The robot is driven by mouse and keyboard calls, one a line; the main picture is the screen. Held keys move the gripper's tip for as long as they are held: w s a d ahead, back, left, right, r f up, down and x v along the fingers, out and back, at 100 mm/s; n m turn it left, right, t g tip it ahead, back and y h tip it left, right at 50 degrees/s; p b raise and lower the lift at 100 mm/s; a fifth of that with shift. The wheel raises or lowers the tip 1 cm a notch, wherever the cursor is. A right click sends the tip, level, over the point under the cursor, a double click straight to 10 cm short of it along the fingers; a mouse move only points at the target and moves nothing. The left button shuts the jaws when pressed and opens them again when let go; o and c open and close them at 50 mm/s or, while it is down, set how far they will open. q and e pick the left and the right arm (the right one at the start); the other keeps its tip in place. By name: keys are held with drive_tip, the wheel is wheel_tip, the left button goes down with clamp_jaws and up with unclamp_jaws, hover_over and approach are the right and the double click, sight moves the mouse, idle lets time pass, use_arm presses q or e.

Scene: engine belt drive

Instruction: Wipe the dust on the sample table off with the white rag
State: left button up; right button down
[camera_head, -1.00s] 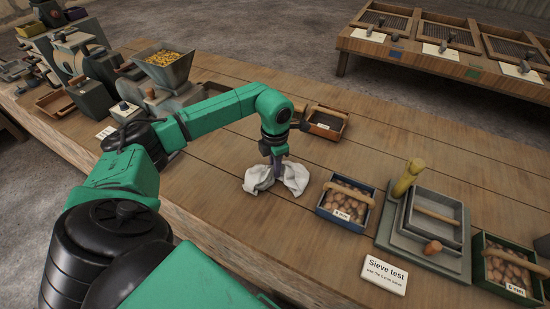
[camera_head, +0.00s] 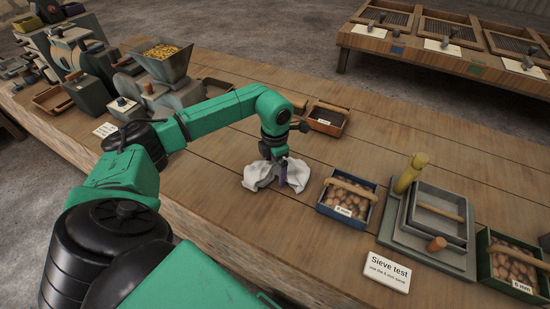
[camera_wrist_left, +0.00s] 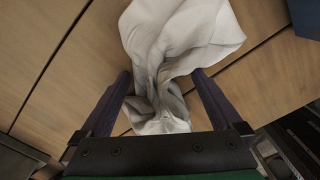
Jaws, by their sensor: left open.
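The white rag (camera_head: 298,175) lies crumpled on the wooden table (camera_head: 225,215), left of the blue-edged box of stones. My left gripper (camera_head: 275,177) points down at the rag. In the left wrist view its two dark fingers (camera_wrist_left: 162,80) are spread apart, with a bunched part of the rag (camera_wrist_left: 170,40) between them. The gripper is open, and I cannot tell whether either finger touches the cloth. I cannot make out dust on the table, and the surface under the rag is hidden. My right gripper is not in view.
A blue-edged box of stones (camera_head: 330,211), a sieve stack (camera_head: 410,238) with a yellow-handled tool, and a green box (camera_head: 489,238) stand to the right. A sign (camera_head: 388,271) lies in front. A hopper machine (camera_head: 165,62) stands at the left. Bare wood lies in front of the rag.

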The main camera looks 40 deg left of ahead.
use_arm(q)
clamp_jaws()
idle(0.3)
